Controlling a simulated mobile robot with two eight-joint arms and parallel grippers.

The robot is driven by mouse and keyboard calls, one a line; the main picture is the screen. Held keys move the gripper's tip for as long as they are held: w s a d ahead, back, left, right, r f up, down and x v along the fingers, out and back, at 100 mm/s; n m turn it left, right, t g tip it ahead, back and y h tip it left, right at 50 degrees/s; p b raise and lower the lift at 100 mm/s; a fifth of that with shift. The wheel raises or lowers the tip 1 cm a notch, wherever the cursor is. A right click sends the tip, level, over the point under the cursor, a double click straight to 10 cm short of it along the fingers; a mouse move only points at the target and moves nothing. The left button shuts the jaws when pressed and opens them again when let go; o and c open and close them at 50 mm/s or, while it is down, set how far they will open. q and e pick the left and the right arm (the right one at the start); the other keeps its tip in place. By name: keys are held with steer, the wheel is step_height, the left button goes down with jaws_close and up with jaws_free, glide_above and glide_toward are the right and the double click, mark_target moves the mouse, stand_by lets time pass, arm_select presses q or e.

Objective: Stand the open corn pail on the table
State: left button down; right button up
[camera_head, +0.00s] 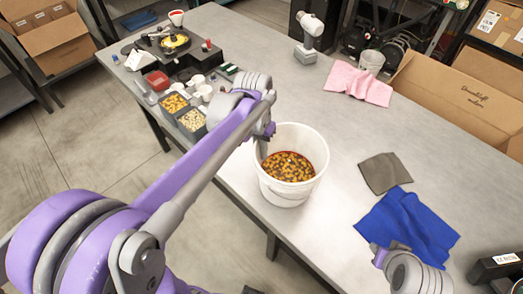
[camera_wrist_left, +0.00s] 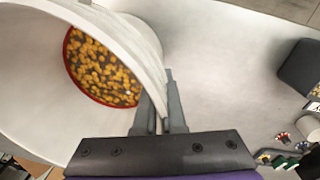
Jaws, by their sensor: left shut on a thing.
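The open corn pail (camera_head: 284,192) is white and roughly upright near the front edge of the table (camera_head: 335,120). Orange-yellow and dark kernels (camera_head: 290,167) lie inside it. My left gripper (camera_head: 263,149) is at the pail's left rim, one finger inside and one outside. In the left wrist view, its fingers (camera_wrist_left: 160,105) are shut on the white pail wall (camera_wrist_left: 140,50). I cannot tell whether the pail's bottom touches the table. My right gripper (camera_head: 385,256) is partly seen at the lower right, apart from the pail; its fingers are unclear.
A blue cloth (camera_head: 408,228) and a grey-brown cloth (camera_head: 384,172) lie right of the pail. Kernel bins (camera_head: 191,121) and small cups are on the left, beside my arm. A pink cloth (camera_head: 358,83) and a cardboard box (camera_head: 455,95) are farther back. The table's middle is clear.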

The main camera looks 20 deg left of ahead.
arm_select(q)
steer(key=shift+f, duration=0.15)
arm_select(e)
steer(key=shift+f, duration=0.15)
arm_select(q)
steer(key=c, duration=1)
jaws_free()
arm_select(e)
steer(key=shift+s, duration=0.1)
arm_select(q)
steer(key=shift+r, duration=0.45)
arm_select(e)
steer(key=shift+r, duration=0.25)
arm_select(q)
step_height(320, 180, up, 12)
steer(key=a, duration=0.1)
steer(key=shift+f, duration=0.25)
arm_select(e)
steer(key=shift+w+r, duration=0.2)
steer(key=shift+w, duration=0.05)
